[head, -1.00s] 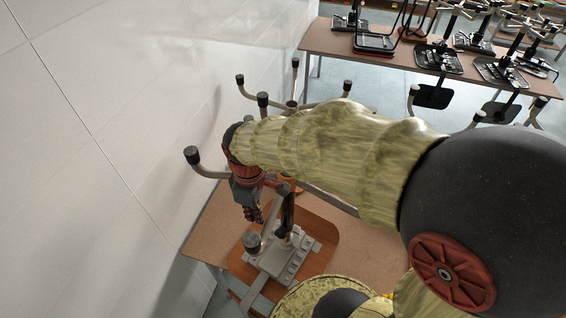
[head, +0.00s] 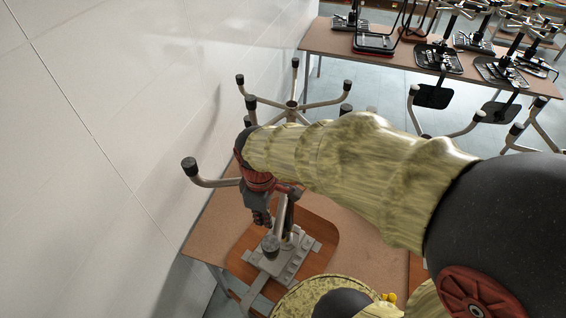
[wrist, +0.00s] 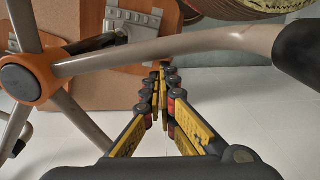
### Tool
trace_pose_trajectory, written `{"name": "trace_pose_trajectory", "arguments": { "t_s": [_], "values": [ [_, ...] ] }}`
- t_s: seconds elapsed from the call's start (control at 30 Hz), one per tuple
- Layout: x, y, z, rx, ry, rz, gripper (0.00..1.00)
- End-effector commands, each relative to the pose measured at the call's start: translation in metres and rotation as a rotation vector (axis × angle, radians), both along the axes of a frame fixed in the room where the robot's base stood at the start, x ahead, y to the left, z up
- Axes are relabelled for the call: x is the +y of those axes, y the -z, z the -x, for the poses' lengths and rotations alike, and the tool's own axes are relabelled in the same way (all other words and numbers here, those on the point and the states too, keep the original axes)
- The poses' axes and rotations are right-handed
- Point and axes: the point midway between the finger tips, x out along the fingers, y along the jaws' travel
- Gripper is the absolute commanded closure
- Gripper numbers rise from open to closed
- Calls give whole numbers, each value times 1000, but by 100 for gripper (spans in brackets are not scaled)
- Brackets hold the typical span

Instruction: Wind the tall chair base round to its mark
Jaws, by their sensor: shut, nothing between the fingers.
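The tall chair base stands upside down over the near table, its legs spread and dark-capped. My gripper (head: 262,218) points down among the legs, shut and empty. Its fingertips (wrist: 163,68) appear just below that leg in the wrist view; I cannot tell if they touch. I can make out no mark.
The wooden seat (head: 322,240) lies on the near table (head: 215,235). A white wall (head: 100,130) is close on the left. Another upturned base (head: 292,104) stands behind. A far table (head: 330,40) holds several upturned chairs.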

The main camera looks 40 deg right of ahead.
Motion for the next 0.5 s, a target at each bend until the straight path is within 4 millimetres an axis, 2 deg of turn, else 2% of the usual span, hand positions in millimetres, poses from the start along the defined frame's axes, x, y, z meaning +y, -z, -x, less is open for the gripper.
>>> {"name": "trace_pose_trajectory", "arguments": {
  "t_s": [0.5],
  "values": [
    [-14,0,19,1,2,1,100]
  ]
}}
